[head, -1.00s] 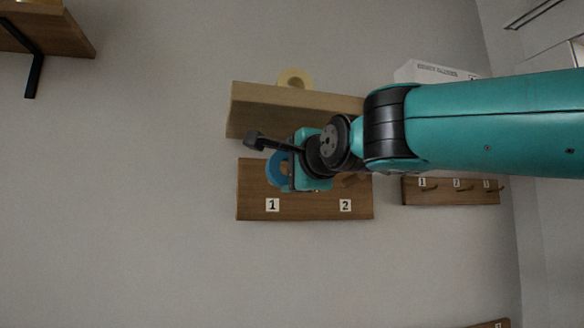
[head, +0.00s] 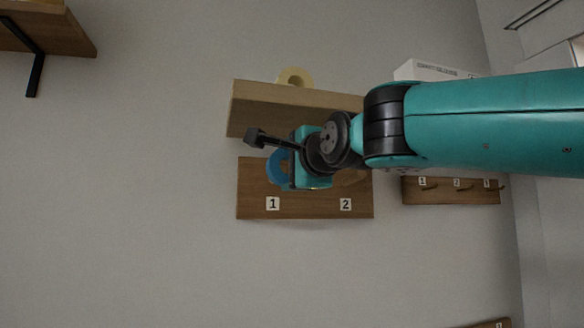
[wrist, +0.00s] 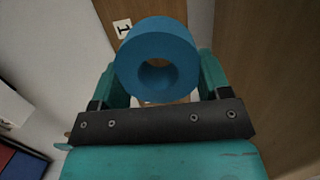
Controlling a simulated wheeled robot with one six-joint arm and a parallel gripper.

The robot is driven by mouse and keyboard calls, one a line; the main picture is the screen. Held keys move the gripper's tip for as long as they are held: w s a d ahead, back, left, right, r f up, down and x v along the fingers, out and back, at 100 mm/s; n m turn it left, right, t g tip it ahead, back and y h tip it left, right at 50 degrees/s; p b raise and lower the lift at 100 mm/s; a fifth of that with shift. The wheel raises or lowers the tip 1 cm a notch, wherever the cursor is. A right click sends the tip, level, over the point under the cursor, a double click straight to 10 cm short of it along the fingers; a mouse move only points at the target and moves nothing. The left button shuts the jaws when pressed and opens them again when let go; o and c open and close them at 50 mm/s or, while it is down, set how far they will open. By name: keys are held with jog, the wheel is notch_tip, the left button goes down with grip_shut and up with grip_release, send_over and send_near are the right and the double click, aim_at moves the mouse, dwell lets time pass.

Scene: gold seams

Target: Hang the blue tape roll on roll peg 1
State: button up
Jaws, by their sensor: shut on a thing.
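The blue tape roll (head: 276,167) is in front of the lower wooden peg board (head: 310,209), above its label 1 (head: 273,204). My gripper (head: 291,170) is shut on the roll. In the wrist view the blue tape roll (wrist: 143,43) sits between the two teal fingers of my gripper (wrist: 158,75), with its open hole facing the camera. Label 1 also shows there (wrist: 123,28), just left of the roll. Roll peg 1 itself is hidden behind the roll and gripper, so I cannot tell whether it is in the hole.
A wooden shelf (head: 290,109) juts out just above my gripper, with a cream roll (head: 295,76) on it. Label 2 (head: 346,204) is on the same board, to the right. A smaller hook board (head: 450,192) hangs further right.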

aim_at(284, 172)
jog(key=shift+w+a+p, duration=0.1)
jog(key=shift+w+p, duration=0.2)
jog(key=shift+w, duration=0.25)
dwell(0.4)
jog(key=shift+w+a, duration=0.15)
jog(key=shift+w, duration=0.15)
jog(key=shift+w, duration=0.25)
dwell(0.4)
jog(key=shift+w+a+p, duration=0.15)
jog(key=shift+w+p, duration=0.2)
jog(key=shift+p, duration=0.1)
jog(key=shift+p+x, duration=0.3)
jog(key=shift+x, duration=0.45)
dwell(0.8)
jog(key=shift+w, duration=0.35)
jog(key=shift+w+a+p, duration=0.1)
jog(key=shift+w+p, duration=0.2)
dwell(0.4)
jog(key=shift+w, duration=0.3)
jog(key=shift+w+a, duration=0.1)
